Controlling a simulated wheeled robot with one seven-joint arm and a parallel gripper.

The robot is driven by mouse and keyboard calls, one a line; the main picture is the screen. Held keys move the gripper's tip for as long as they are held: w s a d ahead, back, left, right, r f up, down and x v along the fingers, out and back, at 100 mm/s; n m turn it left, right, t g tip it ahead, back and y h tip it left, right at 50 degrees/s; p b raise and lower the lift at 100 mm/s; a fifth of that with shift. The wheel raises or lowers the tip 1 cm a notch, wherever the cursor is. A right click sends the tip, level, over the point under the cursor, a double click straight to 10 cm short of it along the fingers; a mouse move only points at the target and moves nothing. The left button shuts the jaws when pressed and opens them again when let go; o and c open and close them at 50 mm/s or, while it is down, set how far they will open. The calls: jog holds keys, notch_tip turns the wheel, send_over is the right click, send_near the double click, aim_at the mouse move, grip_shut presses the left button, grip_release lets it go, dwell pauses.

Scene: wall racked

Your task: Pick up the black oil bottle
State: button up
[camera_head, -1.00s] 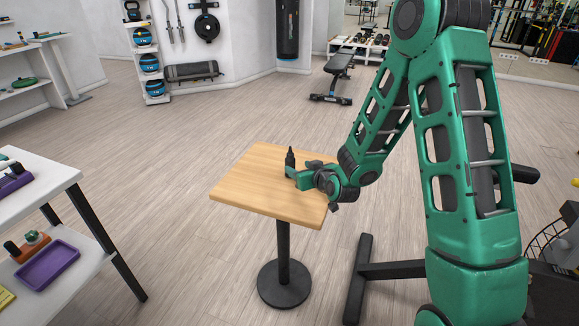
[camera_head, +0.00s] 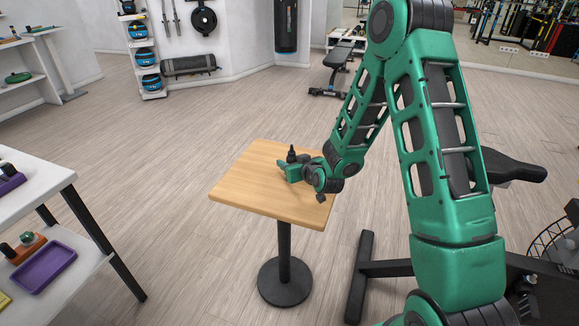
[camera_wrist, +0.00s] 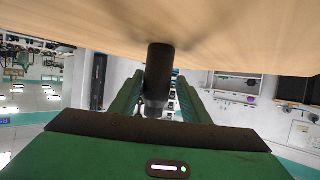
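The black oil bottle (camera_head: 291,154) stands upright on the wooden table (camera_head: 243,188). In the head view only its dark top shows above my green gripper (camera_head: 285,170), which hides the rest. In the wrist view the bottle (camera_wrist: 159,68) is a dark cylinder between the two green fingers of my gripper (camera_wrist: 161,85), with the tabletop along the upper edge of the picture. The fingers stand one on each side of the bottle, and a narrow gap shows on the right side. The gripper looks open around the bottle.
The table stands on one black post with a round foot (camera_head: 285,281). The tabletop around the gripper is bare. A white table (camera_head: 38,190) with a purple tray (camera_head: 44,268) below is at left. A black bench frame (camera_head: 361,275) stands at right.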

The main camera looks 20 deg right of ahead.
jog(key=shift+d, duration=0.3)
grip_shut()
jog(key=shift+r, duration=0.1)
